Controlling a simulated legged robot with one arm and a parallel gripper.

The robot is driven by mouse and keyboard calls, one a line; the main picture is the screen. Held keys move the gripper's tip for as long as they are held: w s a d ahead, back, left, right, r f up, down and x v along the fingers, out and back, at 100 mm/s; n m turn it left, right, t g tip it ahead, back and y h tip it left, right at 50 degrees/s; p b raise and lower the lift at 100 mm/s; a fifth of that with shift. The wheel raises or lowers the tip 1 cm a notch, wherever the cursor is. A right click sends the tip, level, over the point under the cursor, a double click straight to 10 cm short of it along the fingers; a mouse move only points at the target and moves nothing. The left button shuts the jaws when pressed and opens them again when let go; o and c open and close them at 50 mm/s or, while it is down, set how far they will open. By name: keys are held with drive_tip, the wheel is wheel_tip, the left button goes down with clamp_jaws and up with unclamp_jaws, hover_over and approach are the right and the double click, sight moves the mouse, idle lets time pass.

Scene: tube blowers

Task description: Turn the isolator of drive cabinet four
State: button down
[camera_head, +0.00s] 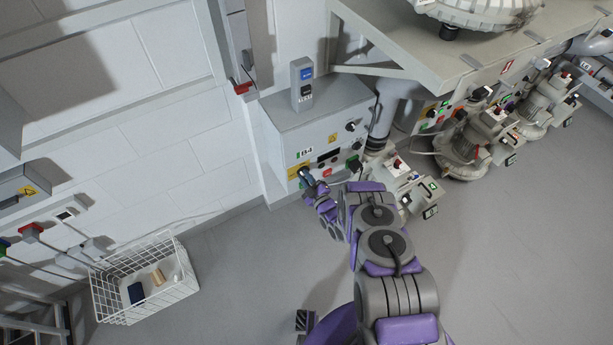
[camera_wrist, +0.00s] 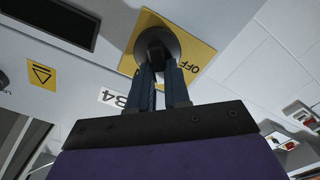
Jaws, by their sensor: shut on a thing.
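Drive cabinet four is a grey box on the wall with a "B4" label (camera_head: 306,152), seen in the head view. Its isolator is a dark rotary handle on a yellow plate (camera_wrist: 198,57) in the wrist view, with the word OFF beside it; the plate also shows at the cabinet's lower left corner (camera_head: 293,172). My gripper (camera_wrist: 163,75) is at the isolator, its two dark fingers shut on the handle (camera_wrist: 155,45). The fingers hide part of the handle, so its exact angle is hard to tell. In the head view my gripper (camera_head: 305,175) reaches the cabinet front.
Other knobs and a red button (camera_head: 353,162) sit on the same panel, right of the isolator. A white wire basket (camera_head: 145,290) stands on the floor at left. Motors and pumps (camera_head: 465,145) line the right side. The grey floor between is open.

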drive_tip(key=shift+s+a+f+n+b, duration=0.15)
drive_tip(key=shift+f+n+b, duration=0.15)
drive_tip(key=shift+n, duration=1.4)
drive_tip(key=shift+s+a+f+n+b, duration=0.15)
drive_tip(key=shift+f+n+b, duration=0.15)
drive_tip(key=shift+n, duration=1.4)
drive_tip(key=shift+s+a+f+n+b, duration=0.15)
drive_tip(key=shift+f+n+b, duration=0.15)
drive_tip(key=shift+n, duration=1.4)
drive_tip(key=shift+d+f, duration=0.1)
drive_tip(key=c, duration=1.4)
unclamp_jaws()
drive_tip(key=o, duration=0.3)
drive_tip(key=shift+w, duration=0.1)
drive_tip(key=shift+r, duration=0.2)
